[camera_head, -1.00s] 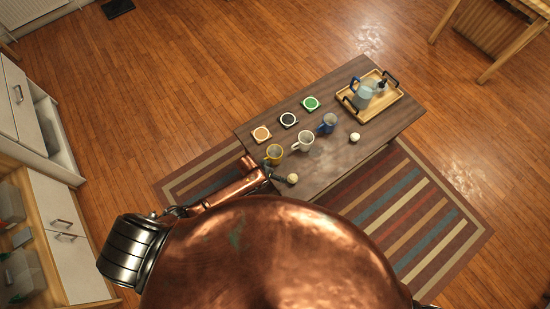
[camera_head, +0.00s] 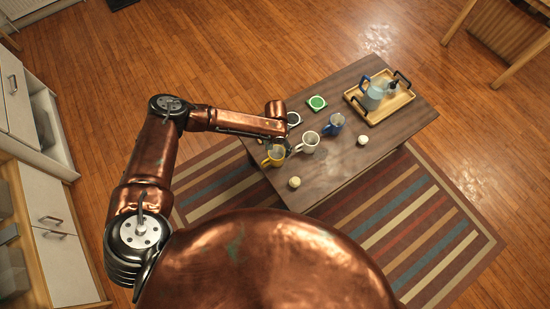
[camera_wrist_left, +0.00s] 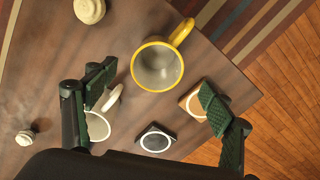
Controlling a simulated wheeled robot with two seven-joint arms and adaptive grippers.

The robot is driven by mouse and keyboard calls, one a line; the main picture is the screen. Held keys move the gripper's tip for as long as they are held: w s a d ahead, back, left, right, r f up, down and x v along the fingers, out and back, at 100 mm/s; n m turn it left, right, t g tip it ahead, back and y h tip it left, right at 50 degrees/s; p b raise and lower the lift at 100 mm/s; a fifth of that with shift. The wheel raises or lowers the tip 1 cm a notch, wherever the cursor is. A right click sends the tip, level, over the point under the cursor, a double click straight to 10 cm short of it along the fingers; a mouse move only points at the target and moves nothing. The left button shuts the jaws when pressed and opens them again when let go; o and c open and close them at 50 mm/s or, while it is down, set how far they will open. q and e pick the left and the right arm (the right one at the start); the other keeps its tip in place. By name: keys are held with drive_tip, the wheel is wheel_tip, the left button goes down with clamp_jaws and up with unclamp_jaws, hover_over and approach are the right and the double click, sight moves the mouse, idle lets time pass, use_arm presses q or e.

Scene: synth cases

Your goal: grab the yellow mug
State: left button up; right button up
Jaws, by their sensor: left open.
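The yellow mug (camera_head: 275,156) stands upright on the dark wooden table, near its left edge in the head view. In the left wrist view the yellow mug (camera_wrist_left: 158,67) shows from above, empty-looking, its handle toward the upper right. My left gripper (camera_wrist_left: 157,92) is open and empty, with one finger on each side of the picture and the mug beyond and between them. In the head view my left gripper (camera_head: 281,137) is over the table beside the mug, partly hidden by my arm. My right gripper is not in view.
A white mug (camera_head: 309,141) stands close by, with a blue mug (camera_head: 335,124) beyond it. Green (camera_head: 317,102), black (camera_wrist_left: 155,139) and tan (camera_wrist_left: 190,103) coasters lie near. Small cream objects (camera_head: 295,182) (camera_head: 362,140) sit nearby. A wooden tray (camera_head: 401,99) holds a pitcher (camera_head: 371,98).

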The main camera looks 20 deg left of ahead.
sight(272, 160)
use_arm(q)
drive_tip(key=f+b, duration=0.2)
drive_tip(key=f, duration=0.5)
drive_tip(key=shift+s+b, duration=0.2)
drive_tip(key=shift+b, duration=0.15)
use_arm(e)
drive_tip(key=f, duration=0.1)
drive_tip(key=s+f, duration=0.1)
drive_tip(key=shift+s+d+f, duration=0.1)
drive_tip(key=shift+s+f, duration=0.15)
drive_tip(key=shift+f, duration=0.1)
use_arm(q)
drive_tip(key=shift+c, duration=0.3)
drive_tip(key=c, duration=1.4)
